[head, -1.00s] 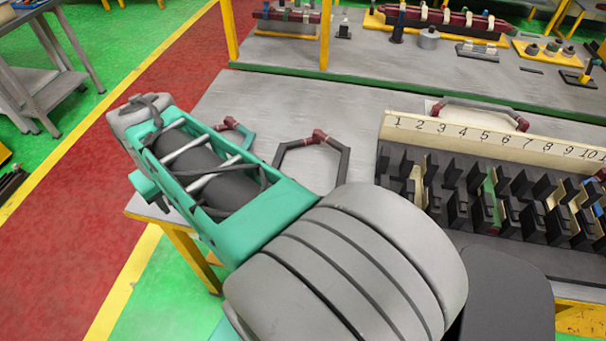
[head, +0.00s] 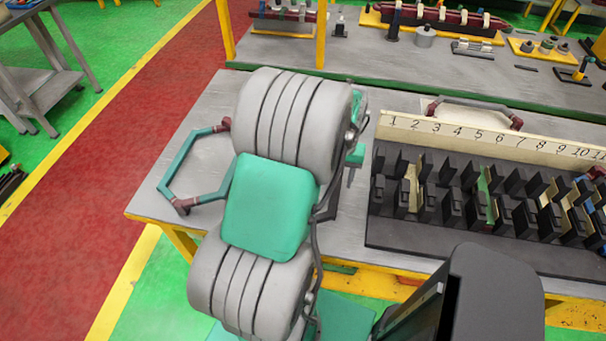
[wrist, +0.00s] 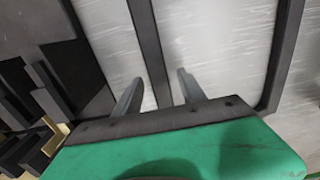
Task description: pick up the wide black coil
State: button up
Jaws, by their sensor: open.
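The wide black coil shows in the wrist view as dark bars on the grey table: one bar (wrist: 150,45) runs down the middle and another (wrist: 284,60) lies at the right. My gripper (wrist: 160,78) is open in the wrist view, with one finger on each side of the middle bar as seen from above. I cannot tell how far the fingertips are above the table.
A teal coil with dark red ends (head: 169,170) lies at the table's left. The black slotted block (head: 470,205) with a numbered strip (head: 480,137) stands at the right; its edge is close to my gripper in the wrist view. Another coil (head: 470,102) lies behind the strip.

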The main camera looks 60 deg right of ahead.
jog(key=shift+f, duration=0.75)
grip_shut()
jog(key=shift+r, duration=0.1)
dwell(0.8)
